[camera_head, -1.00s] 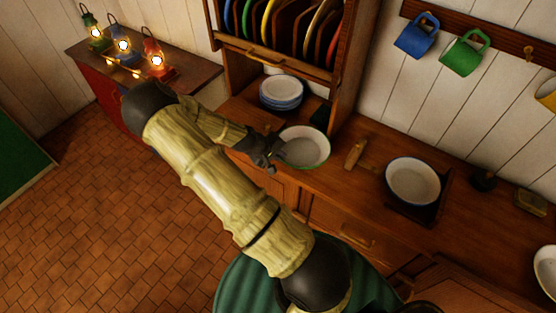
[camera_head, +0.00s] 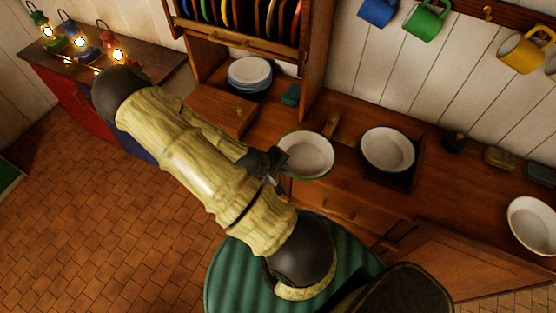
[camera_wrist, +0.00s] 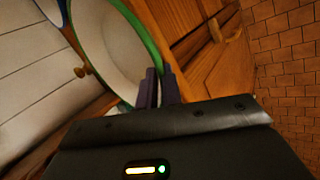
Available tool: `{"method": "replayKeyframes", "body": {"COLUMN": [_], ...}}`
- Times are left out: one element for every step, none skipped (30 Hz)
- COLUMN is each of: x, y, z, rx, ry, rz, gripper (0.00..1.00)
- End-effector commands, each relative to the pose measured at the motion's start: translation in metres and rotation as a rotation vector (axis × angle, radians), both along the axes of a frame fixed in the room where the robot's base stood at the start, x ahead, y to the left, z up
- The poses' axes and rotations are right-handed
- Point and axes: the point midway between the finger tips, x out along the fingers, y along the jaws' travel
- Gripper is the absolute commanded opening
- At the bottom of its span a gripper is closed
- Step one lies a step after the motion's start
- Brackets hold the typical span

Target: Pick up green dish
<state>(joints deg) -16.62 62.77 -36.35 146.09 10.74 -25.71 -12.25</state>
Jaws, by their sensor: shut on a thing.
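The green dish (camera_head: 307,156) is a white bowl with a green rim. In the head view it is at the left end of my gripper's reach over the front of the wooden counter. My gripper (camera_head: 272,165) is shut on its left rim. In the wrist view the green-rimmed dish (camera_wrist: 112,48) fills the upper left, and the dark fingers of my gripper (camera_wrist: 158,88) pinch its edge. Whether the dish is clear of the counter is hard to tell.
A dark-rimmed white bowl (camera_head: 388,149) sits to the right on the counter. Stacked plates (camera_head: 249,74) stand in the rack's lower shelf. Another white bowl (camera_head: 533,224) is at the far right. Mugs (camera_head: 427,18) hang on the wall. Lit lanterns (camera_head: 81,47) stand at the left.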

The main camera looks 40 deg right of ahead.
Motion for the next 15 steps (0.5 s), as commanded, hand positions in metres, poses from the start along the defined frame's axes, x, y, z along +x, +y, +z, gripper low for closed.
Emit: {"method": "replayKeyframes", "body": {"x": [-0.003, -0.005, -0.007, -0.009, -0.010, -0.012, -0.014, -0.016, -0.018, -0.019, -0.020, -0.021, -0.022, -0.022, -0.023], "y": [-0.001, -0.001, -0.001, 0.000, 0.000, 0.000, 0.000, 0.000, 0.001, 0.001, 0.001, 0.002, 0.002, 0.002, 0.003], "z": [0.007, 0.007, 0.008, 0.008, 0.008, 0.007, 0.007, 0.007, 0.006, 0.005, 0.005, 0.004, 0.003, 0.003, 0.002], "rx": [-0.001, -0.002, -0.002, -0.002, -0.002, 0.000, 0.000, 0.001, 0.002, 0.002, 0.003, 0.004, 0.004, 0.004, 0.005], "ry": [0.005, 0.005, 0.006, 0.006, 0.005, 0.005, 0.005, 0.005, 0.005, 0.004, 0.003, 0.003, 0.002, 0.001, 0.000], "rz": [-0.002, -0.002, -0.002, -0.002, -0.001, -0.003, -0.002, -0.002, -0.003, -0.003, -0.004, -0.005, -0.004, -0.003, -0.004], "gripper": [0.00, 0.00, 0.00, 0.00, 0.00, 0.00, 0.00, 0.00, 0.00, 0.00, 0.00, 0.00, 0.00, 0.00, 0.00]}}
